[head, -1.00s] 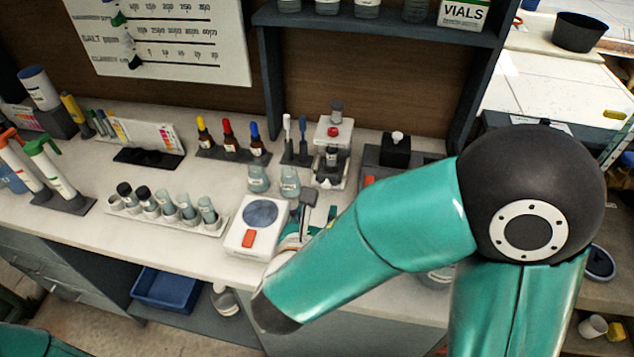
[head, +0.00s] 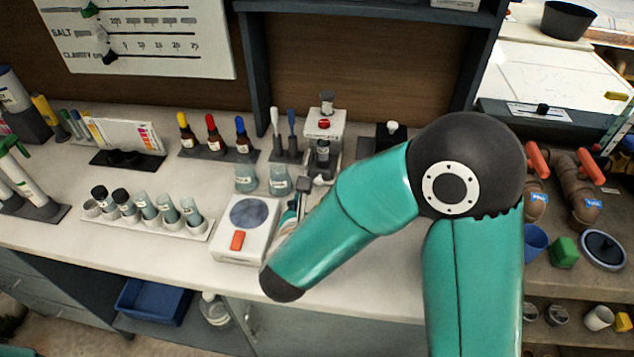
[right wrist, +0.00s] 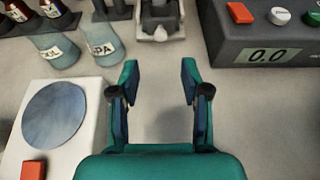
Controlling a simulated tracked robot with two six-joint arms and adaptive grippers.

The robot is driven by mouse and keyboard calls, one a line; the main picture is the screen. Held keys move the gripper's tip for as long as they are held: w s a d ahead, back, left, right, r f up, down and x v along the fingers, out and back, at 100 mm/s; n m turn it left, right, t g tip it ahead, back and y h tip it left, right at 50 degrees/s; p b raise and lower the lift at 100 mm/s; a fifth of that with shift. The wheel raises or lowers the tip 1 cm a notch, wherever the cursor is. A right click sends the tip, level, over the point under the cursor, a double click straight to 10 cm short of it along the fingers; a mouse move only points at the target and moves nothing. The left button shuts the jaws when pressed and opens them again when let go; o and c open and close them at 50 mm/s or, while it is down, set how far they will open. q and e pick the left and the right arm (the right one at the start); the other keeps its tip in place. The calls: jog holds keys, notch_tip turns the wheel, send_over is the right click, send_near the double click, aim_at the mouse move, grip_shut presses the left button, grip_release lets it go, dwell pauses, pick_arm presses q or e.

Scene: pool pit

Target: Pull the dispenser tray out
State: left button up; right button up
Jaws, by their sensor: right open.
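The dispenser (head: 325,128), a white stand with a red button and a small clear vial, stands near the back of the counter. Its low front part, where the tray would be, shows at the top of the right wrist view (right wrist: 160,31). I cannot clearly tell the tray from the base. My right gripper (right wrist: 158,82) is open and empty, its two fingers pointing toward the dispenser's front, with bare counter between them. In the head view the right gripper (head: 303,192) is partly hidden by my forearm, just in front of the dispenser. My left gripper is not in view.
A white scale (head: 246,228) is close left of the right gripper. Two labelled beakers (head: 262,179) stand left of the dispenser. A grey meter reading 0.0 (right wrist: 266,35) is to the right. A vial rack (head: 148,212) and dropper bottles (head: 211,134) are farther left.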

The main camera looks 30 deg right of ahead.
aim_at(318, 182)
jog(key=p+x, duration=0.1)
jog(key=x, duration=0.9)
jog(key=shift+d, duration=0.1)
grip_shut()
